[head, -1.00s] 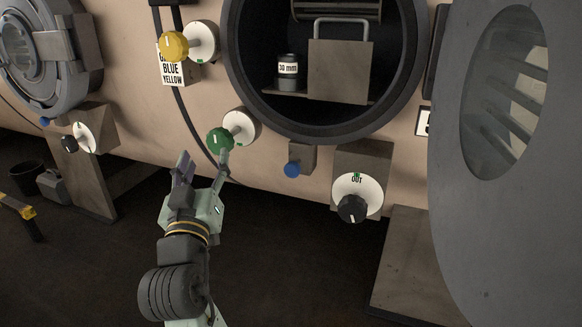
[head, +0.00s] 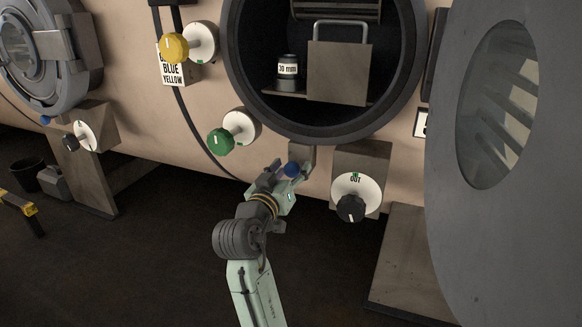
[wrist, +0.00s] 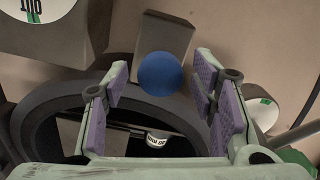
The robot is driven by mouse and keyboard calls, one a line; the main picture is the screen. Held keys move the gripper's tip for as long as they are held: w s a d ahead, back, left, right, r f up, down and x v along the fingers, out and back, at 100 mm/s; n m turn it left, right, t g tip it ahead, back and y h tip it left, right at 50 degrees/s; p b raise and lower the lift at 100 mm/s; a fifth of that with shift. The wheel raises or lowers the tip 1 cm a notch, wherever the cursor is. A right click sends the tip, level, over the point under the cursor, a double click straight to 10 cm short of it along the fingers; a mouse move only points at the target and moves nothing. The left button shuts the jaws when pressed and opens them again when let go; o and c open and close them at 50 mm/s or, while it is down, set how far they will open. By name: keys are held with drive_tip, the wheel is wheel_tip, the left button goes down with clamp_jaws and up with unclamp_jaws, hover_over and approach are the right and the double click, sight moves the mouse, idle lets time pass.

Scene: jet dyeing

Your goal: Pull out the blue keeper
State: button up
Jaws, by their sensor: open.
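The blue keeper (head: 291,169) is a small round blue knob on a grey bracket (head: 302,155), just below the round open port. In the wrist view the blue keeper (wrist: 160,74) shows ahead of my gripper, between the lines of its two fingers. My gripper (head: 283,173) is open and empty, close to the keeper in the head view. In the wrist view my gripper (wrist: 160,88) has a purple-padded finger on each side of the knob, with a gap on both sides. I see no contact.
A green knob (head: 221,141) is at left, a yellow knob (head: 173,47) above it. A black knob (head: 351,208) on a white dial is at right. The open port (head: 240,75) holds a 30 mm cylinder (head: 288,72). A large grey door (head: 450,220) stands open at far right.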

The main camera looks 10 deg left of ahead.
drive_tip(key=shift+w, duration=0.3)
drive_tip(key=shift+c, duration=0.3)
clamp_jaws()
idle(0.5)
